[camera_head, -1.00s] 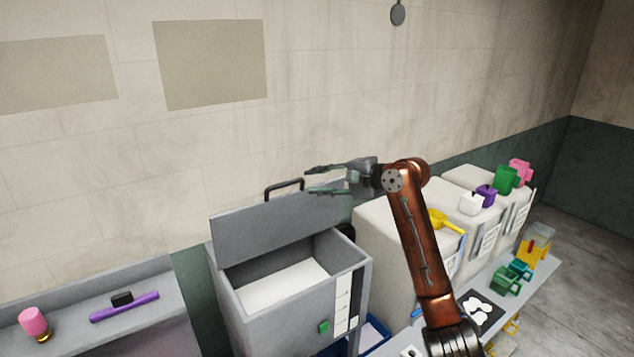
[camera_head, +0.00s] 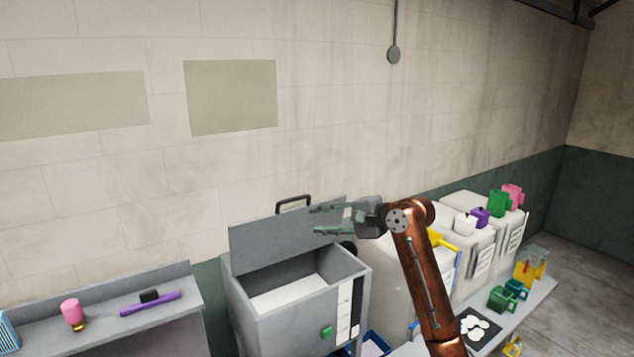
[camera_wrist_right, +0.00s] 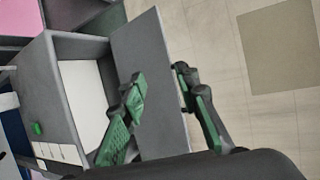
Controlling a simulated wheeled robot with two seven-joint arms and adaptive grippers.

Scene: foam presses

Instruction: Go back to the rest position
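My right gripper (camera_head: 315,219) is in front of the right part of the raised grey lid (camera_head: 262,232) of the foam press. The black handle (camera_head: 293,201) on the lid's top edge is free in the head view. The press box (camera_head: 290,322) is open, with a white inside. My left gripper is not in view.
White bins with coloured scoops and jugs stand at the right, behind a bench (camera_head: 535,295) with cups. A grey bench (camera_head: 185,288) at the left carries a pink-topped item (camera_head: 72,312) and a purple bar (camera_head: 150,304). The wall is behind; space above the lid is clear.

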